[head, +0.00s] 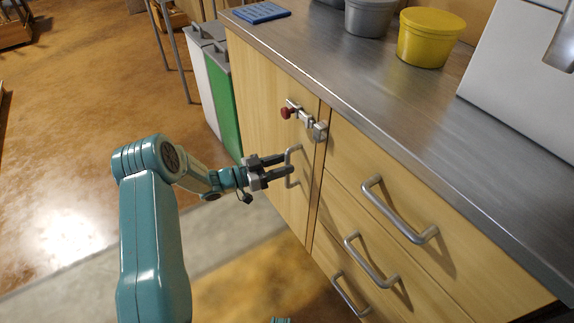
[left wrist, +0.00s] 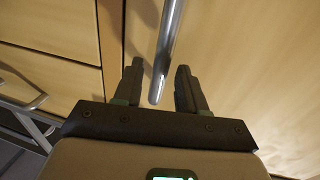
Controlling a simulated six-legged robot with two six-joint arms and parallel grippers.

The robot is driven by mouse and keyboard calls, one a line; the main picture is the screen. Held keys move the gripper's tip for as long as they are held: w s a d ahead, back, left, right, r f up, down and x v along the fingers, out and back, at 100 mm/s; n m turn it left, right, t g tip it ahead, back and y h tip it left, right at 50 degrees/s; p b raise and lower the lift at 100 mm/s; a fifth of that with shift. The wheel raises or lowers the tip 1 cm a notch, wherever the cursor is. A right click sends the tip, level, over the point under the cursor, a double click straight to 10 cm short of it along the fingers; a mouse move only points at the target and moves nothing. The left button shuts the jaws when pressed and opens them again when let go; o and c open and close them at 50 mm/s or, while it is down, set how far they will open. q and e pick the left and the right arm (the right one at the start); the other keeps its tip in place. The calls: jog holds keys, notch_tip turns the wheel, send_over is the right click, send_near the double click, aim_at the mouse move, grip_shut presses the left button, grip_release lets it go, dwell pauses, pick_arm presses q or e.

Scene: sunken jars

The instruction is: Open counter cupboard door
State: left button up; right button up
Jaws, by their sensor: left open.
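The counter cupboard door (head: 262,110) is a pale wood panel left of the drawers, and it looks shut. Its grey bar handle (head: 299,149) stands upright near the door's right edge. A metal slide latch (head: 306,117) with a red knob (head: 286,113) sits above the handle, across the door's edge; I cannot tell whether its bolt is engaged. My left gripper (head: 284,166) is open at the handle. In the left wrist view the handle (left wrist: 170,40) runs between the two spread fingers (left wrist: 159,82), with gaps on both sides. My right gripper is not in view.
Drawers with bar handles (head: 398,212) are right of the door. Above is a steel countertop (head: 400,120) with a yellow tub (head: 428,40), a grey tub (head: 369,18) and a blue mat (head: 261,13). A green bin (head: 228,110) stands left of the cupboard. Floor before the door is clear.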

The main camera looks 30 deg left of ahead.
pick_arm(q)
jog(key=shift+x, duration=0.95)
grip_shut()
